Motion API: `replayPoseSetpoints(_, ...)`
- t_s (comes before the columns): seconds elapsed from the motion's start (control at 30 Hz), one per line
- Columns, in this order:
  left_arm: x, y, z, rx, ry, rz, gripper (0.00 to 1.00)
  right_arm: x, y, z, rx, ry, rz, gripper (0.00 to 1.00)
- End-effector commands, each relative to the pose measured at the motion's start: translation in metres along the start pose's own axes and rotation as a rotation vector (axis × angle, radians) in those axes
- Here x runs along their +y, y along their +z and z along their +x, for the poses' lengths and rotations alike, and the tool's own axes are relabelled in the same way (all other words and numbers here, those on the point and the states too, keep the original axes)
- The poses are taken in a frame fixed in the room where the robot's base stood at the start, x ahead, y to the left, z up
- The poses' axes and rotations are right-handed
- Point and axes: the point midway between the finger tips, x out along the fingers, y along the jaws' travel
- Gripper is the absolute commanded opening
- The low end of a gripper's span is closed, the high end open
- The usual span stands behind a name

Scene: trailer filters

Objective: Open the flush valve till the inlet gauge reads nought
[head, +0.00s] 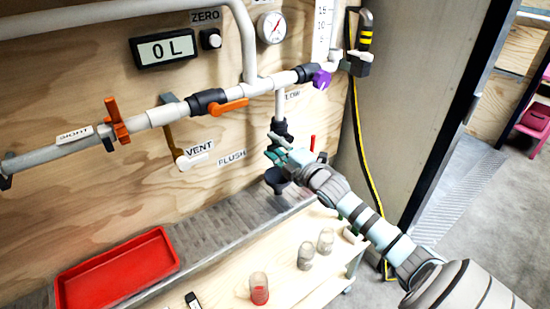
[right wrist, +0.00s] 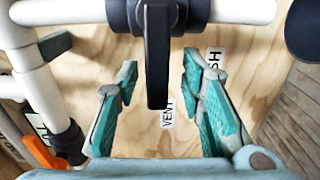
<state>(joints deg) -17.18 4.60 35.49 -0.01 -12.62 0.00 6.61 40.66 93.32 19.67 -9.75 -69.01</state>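The flush valve is a black body (head: 280,129) on a short white drop pipe, right of the FLUSH label (head: 232,158). In the right wrist view its black lever (right wrist: 157,60) reaches between the fingers of my right gripper (right wrist: 158,88). The fingers are open, with a visible gap on each side of the lever. In the head view my right gripper (head: 276,148) is at the valve and partly hides it. A round gauge (head: 271,27) with a red needle hangs above; its reading is too small to tell. My left gripper is not in view.
The main pipe has orange handles (head: 229,107) and a purple one (head: 321,79). A display (head: 163,49) reads 0 L. A red tray (head: 116,272) and several small clear cups stand below. A dark funnel-like part (head: 276,181) sits under the valve.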

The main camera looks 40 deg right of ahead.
Motion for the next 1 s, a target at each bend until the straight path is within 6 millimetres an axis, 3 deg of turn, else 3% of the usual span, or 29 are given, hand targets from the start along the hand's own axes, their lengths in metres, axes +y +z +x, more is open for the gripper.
replayPoseSetpoints(0.27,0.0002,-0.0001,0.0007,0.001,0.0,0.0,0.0,0.002,-0.0003,0.0006,0.001,0.0,0.0,0.36)
replayPoseSetpoints(0.5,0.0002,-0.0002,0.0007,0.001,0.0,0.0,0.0,0.0017,-0.0003,0.0005,0.001,0.0,0.0,0.0)
replayPoseSetpoints(1.0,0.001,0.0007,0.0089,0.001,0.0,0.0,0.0,0.0013,-0.0051,0.004,0.01,0.001,0.028,0.0)
